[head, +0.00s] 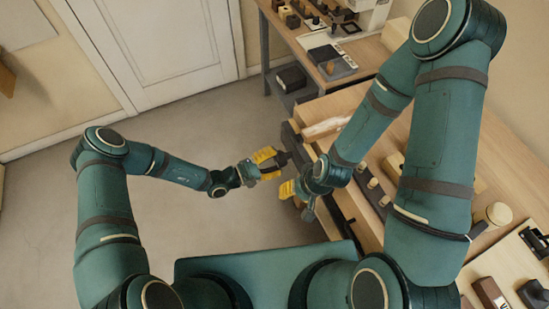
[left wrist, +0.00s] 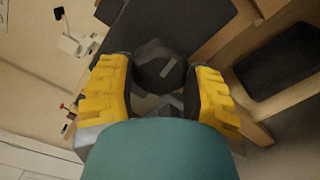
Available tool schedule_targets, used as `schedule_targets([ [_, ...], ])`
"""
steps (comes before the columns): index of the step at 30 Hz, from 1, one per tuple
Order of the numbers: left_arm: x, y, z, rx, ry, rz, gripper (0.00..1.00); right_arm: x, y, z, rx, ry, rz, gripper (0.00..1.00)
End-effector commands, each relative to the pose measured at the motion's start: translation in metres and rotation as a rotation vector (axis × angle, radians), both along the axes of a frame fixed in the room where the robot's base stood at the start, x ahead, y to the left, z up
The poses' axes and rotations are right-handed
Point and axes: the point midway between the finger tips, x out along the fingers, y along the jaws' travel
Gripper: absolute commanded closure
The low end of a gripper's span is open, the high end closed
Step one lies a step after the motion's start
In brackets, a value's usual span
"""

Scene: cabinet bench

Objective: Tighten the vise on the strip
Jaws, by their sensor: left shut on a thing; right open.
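My left gripper (head: 272,161) is at the front edge of the bench, its yellow fingers on either side of a dark round vise knob (left wrist: 158,66) in the left wrist view. It is shut on this knob. The dark vise (head: 293,148) shows only partly at the bench edge, in the head view. A pale wooden strip (head: 326,128) lies just beyond it; how the jaws meet the strip cannot be made out. My right gripper (head: 297,198) is open and empty, lower and to the right of the left one, in front of the bench.
The wooden bench (head: 398,130) runs along the right, with small wooden blocks and cylinders on it, partly behind my right arm. A second table (head: 335,67) with tools stands at the back. A white door (head: 160,45) and open floor (head: 215,130) are to the left.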

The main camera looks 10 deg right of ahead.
Motion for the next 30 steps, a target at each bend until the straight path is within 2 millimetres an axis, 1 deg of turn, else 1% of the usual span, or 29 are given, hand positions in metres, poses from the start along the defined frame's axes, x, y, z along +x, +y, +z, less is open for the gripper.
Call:
schedule_targets([
  [8, 0.0, -0.001, 0.0, 0.004, -0.018, 0.0, 0.78, 0.0, 0.0, 0.001, 0.0, 0.0, 0.0, 0.53],
  [18, 0.0, -0.001, 0.002, 0.087, -0.269, 0.0, 0.78, 0.0, 0.0, 0.017, 0.0, 0.0, 0.0, 0.53],
  [21, 0.001, -0.001, 0.001, 0.101, -0.315, 0.0, 0.78, 0.0, 0.0, 0.018, 0.0, 0.0, 0.0, 0.53],
  [29, 0.001, -0.002, 0.0, 0.107, -0.332, 0.0, 0.78, 0.0, 0.0, 0.018, 0.0, 0.0, 0.0, 0.53],
  [30, 0.001, -0.002, 0.0, 0.107, -0.332, 0.0, 0.41, 0.0, 0.0, 0.018, 0.0, 0.0, 0.0, 0.53],
])
